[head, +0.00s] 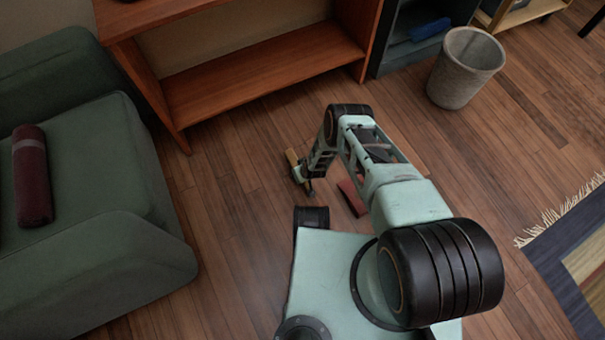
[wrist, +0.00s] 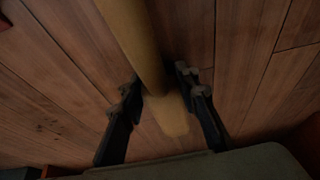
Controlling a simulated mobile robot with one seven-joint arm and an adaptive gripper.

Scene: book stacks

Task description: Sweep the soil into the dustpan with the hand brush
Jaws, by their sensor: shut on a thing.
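My gripper (head: 304,178) is low over the wooden floor in front of the shelf. In the wrist view its two dark fingers (wrist: 158,88) are shut on either side of a tan wooden handle, which I take as the hand brush (wrist: 135,35). The brush also shows in the head view (head: 291,157), small beside the fingers; its bristles cannot be made out. A flat red piece, perhaps the dustpan (head: 352,197), lies on the floor right of the gripper, partly hidden by my arm. A few dark specks, possibly soil (wrist: 45,127), show on the floor in the wrist view.
An empty-looking wooden shelf (head: 265,78) stands behind. A green sofa (head: 110,250) with a maroon bolster (head: 32,175) is at left. A grey waste bin (head: 464,68) stands at the upper right, a fringed rug (head: 570,265) at lower right. Floor between bin and rug is clear.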

